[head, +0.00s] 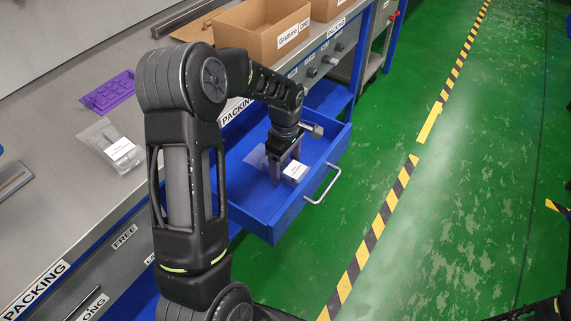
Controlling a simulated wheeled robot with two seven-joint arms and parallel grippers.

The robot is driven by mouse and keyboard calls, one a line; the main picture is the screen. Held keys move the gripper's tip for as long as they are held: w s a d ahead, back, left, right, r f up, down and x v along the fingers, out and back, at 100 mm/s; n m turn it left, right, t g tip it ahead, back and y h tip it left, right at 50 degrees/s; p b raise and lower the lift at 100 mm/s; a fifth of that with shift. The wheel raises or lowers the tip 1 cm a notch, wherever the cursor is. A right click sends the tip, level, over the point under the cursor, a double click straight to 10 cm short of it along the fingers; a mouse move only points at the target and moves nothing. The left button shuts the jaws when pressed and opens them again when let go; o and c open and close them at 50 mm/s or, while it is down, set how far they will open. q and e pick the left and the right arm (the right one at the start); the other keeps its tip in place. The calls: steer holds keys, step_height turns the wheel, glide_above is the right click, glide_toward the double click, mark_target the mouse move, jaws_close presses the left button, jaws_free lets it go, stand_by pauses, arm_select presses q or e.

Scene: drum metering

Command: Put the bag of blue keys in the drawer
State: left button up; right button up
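The blue drawer (262,215) is pulled out from the bench, with its front panel and handle toward the floor. My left gripper (284,169) points down inside it, its fingers apart. A clear bag with a white label (295,171) is in the drawer at the fingers, partly hidden by them. Its contents and key colour cannot be made out. Another clear bag with a white label (112,146) lies on the grey bench top at the left. My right gripper is not clearly in view; only a dark part of my arm shows at the bottom right.
A purple tray-like object (108,92) lies on the bench (60,195). An open cardboard box (262,30) stands farther back on it. My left arm hides part of the bench and drawer. The green floor (460,190) at the right is clear, with striped tape.

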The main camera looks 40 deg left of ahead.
mark_target(286, 165)
arm_select(q)
steer(key=shift+o, duration=0.6)
steer(key=shift+r, duration=0.1)
steer(key=shift+r, duration=0.2)
step_height(286, 165, up, 12)
steer(key=shift+p, duration=0.45)
steer(key=shift+f, duration=0.1)
stand_by(0.8)
